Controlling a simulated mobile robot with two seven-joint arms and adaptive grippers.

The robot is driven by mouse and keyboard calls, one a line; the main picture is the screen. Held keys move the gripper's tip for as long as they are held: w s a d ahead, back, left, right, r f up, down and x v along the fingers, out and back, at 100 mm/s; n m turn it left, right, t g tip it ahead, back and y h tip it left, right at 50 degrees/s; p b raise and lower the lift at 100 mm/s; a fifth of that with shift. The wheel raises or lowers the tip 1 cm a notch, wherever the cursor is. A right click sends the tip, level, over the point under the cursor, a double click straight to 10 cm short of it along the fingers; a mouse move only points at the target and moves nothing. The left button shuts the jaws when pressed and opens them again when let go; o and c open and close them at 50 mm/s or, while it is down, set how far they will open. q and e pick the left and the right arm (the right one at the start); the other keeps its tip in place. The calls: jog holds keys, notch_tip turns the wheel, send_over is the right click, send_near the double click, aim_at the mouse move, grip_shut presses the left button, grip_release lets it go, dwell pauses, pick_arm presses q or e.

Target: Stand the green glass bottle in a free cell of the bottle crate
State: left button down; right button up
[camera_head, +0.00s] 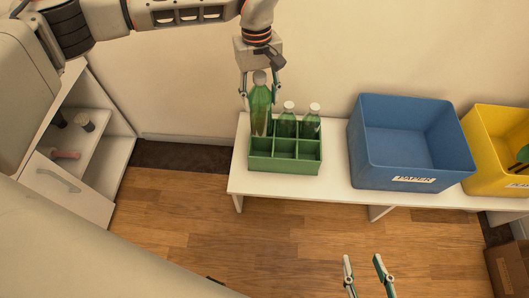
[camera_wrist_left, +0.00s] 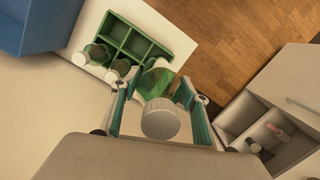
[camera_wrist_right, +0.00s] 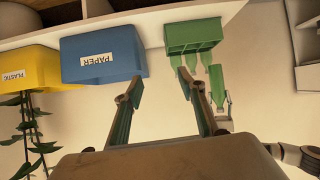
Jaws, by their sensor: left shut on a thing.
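The green bottle crate (camera_head: 285,168) stands on the white bench and has two rows of three cells. Two green bottles with pale caps, the middle one (camera_head: 287,121) and the right one (camera_head: 312,122), stand in its back row. My left gripper (camera_head: 260,94) is shut on the green glass bottle (camera_head: 261,112), upright over the back left of the crate. In the right wrist view the held bottle (camera_wrist_right: 217,82) appears above the crate (camera_wrist_right: 192,36). In the left wrist view its cap (camera_wrist_left: 160,119) lies between my fingers. My right gripper (camera_head: 365,272) is open and empty, in front of the bench.
A blue bin (camera_head: 405,180), labelled PAPER in the right wrist view, stands right of the crate. A yellow bin (camera_head: 488,182) is beyond it. An open white cabinet (camera_head: 118,150) is at the left. The crate's front row is empty.

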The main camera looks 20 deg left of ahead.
aim_at(261, 129)
pick_arm(q)
notch_tip(261, 129, down, 13)
jog(key=b, duration=0.3)
jog(key=shift+s+f+b, duration=0.15)
jog(key=shift+b, duration=0.2)
jog(key=shift+f, duration=0.35)
notch_tip(261, 129, down, 5)
jog(key=shift+f+b, duration=0.2)
jog(key=shift+b, duration=0.85)
pick_arm(e)
jog(key=a+r+m+t+y, duration=0.1)
jog(key=a+m, duration=0.3)
jog(key=a, duration=0.2)
jog(key=shift+r+y, duration=0.15)
jog(key=shift+y, duration=0.15)
pick_arm(q)
jog(key=shift+f, duration=0.15)
jog(key=c, duration=1.4)
grip_release()
jog(key=shift+f, duration=0.1)
jog(key=o, duration=0.3)
pick_arm(e)
jog(key=shift+s+f, duration=0.1)
jog(key=shift+f, duration=0.1)
